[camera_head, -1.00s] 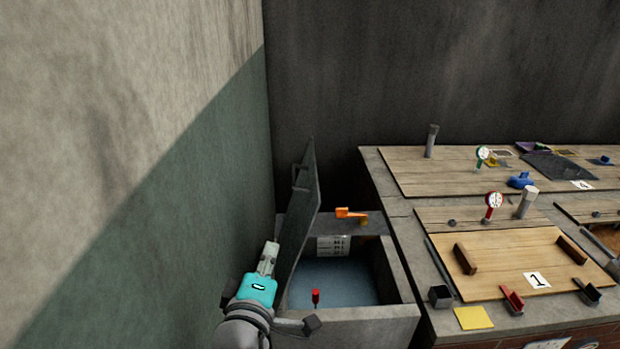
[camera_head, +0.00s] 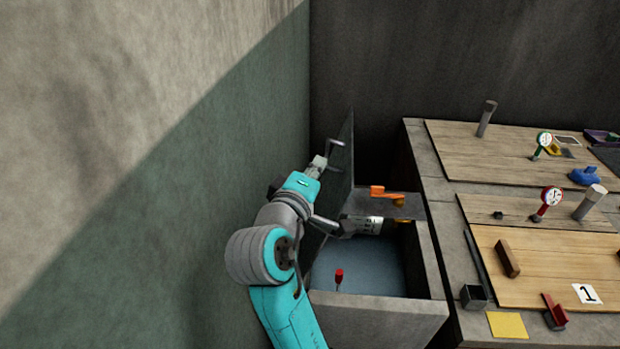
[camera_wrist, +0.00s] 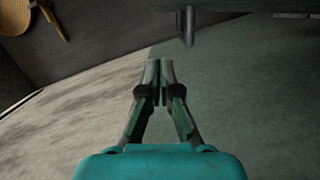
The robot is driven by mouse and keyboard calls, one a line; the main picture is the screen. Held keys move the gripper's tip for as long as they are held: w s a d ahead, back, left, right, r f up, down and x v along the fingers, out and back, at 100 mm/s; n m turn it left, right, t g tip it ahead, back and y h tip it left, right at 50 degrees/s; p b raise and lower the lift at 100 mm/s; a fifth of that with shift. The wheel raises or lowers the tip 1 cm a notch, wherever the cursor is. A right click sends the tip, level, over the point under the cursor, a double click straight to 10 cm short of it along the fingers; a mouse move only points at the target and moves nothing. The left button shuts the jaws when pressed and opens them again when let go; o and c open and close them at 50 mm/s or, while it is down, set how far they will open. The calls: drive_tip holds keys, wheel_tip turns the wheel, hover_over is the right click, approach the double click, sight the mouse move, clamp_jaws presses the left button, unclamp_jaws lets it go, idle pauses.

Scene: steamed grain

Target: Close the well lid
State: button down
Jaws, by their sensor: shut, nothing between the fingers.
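The well is a grey box (camera_head: 375,325) with blue-grey water inside. Its lid (camera_head: 343,190) stands open, nearly upright, along the well's left side. A bar handle (camera_head: 336,143) sticks out from the lid's left face. My gripper (camera_head: 321,160) is shut and empty, on the left of the lid, close to the handle; I cannot tell whether they touch. In the wrist view my gripper (camera_wrist: 160,70) has its fingertips together. A dark green panel (camera_wrist: 240,6), likely the lid, crosses the top there, with a grey post (camera_wrist: 188,28) hanging from it, apart from the fingertips.
A wall (camera_head: 215,170) stands close on the left of my arm. A red-topped item (camera_head: 339,277) shows in the well. An orange handle-like piece (camera_head: 384,192) is at its back ledge. A counter (camera_head: 445,235) with boards, gauges and small items stands to the right.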

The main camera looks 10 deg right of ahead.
sight(338, 192)
drive_tip(key=shift+w+d+f, duration=0.2)
drive_tip(key=shift+d+f, duration=0.05)
drive_tip(key=shift+d, duration=0.6)
drive_tip(key=shift+w+d+f, duration=0.15)
drive_tip(key=shift+d+f, duration=0.05)
drive_tip(key=shift+d, duration=0.6)
drive_tip(key=shift+w+d+f, duration=0.2)
drive_tip(key=shift+d+f, duration=0.05)
drive_tip(key=shift+d, duration=0.6)
